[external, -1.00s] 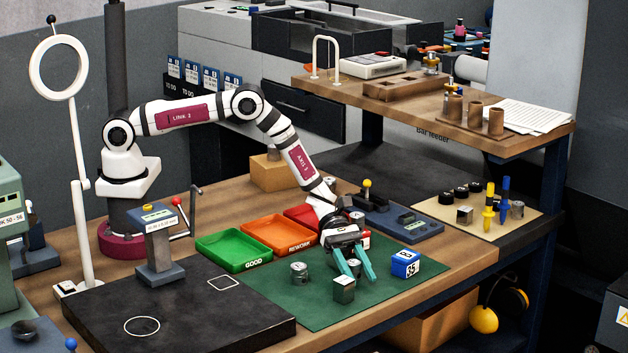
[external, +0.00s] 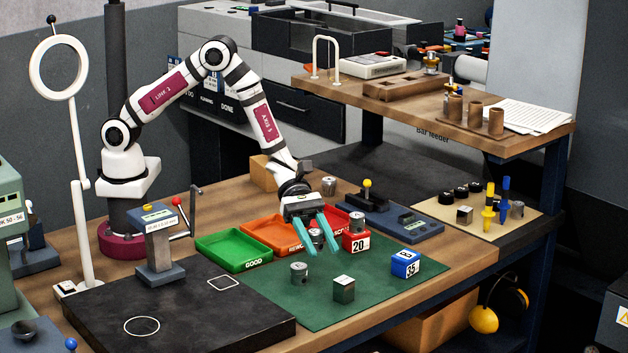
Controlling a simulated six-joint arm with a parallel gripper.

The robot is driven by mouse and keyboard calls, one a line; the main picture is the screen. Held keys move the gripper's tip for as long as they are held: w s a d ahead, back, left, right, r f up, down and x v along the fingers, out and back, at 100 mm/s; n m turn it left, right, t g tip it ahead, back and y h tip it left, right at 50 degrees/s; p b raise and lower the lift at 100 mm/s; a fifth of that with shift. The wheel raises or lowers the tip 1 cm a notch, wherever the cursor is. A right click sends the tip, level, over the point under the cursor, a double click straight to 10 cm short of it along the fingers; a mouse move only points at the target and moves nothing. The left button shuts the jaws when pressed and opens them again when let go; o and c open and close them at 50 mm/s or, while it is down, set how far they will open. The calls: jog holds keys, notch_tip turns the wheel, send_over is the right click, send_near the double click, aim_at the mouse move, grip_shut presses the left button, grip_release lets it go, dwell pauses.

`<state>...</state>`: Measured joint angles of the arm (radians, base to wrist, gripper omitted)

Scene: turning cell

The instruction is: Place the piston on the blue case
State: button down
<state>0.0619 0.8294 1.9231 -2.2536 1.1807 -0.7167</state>
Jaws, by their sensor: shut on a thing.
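My gripper (external: 323,248) is above the green mat, in front of the red tray, fingers pointing down. It is shut on a small grey metal cylinder that I take for the piston (external: 317,238); the fingers partly hide it. The blue case (external: 405,264), a small block with a white 35 label, sits on the right part of the mat. Its top looks white with dark marks and nothing stands on it. The gripper is to the left of the blue case and apart from it.
A red case (external: 357,243) labelled 20, with a grey cylinder on top, stands between gripper and blue case. Another metal cylinder (external: 299,273) and a dark cube (external: 344,289) stand on the mat (external: 390,292). Green (external: 234,250) and orange (external: 268,232) trays lie behind.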

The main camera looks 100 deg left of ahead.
jog(key=w+a+n+t+y, duration=0.2)
jog(key=w+a+n+t, duration=0.25)
jog(key=w, duration=0.65)
jog(key=r+n+t+y, duration=0.2)
jog(key=n+y, duration=0.1)
jog(key=y, duration=0.1)
send_over(405, 264)
jog(key=w+a, duration=0.2)
jog(key=w, duration=0.1)
jog(key=shift+y, duration=0.3)
notch_tip(405, 264, down, 8)
jog(key=shift+s+a, duration=0.1)
jog(key=shift+f, duration=0.15)
jog(key=shift+c, duration=2.1)
grip_release()
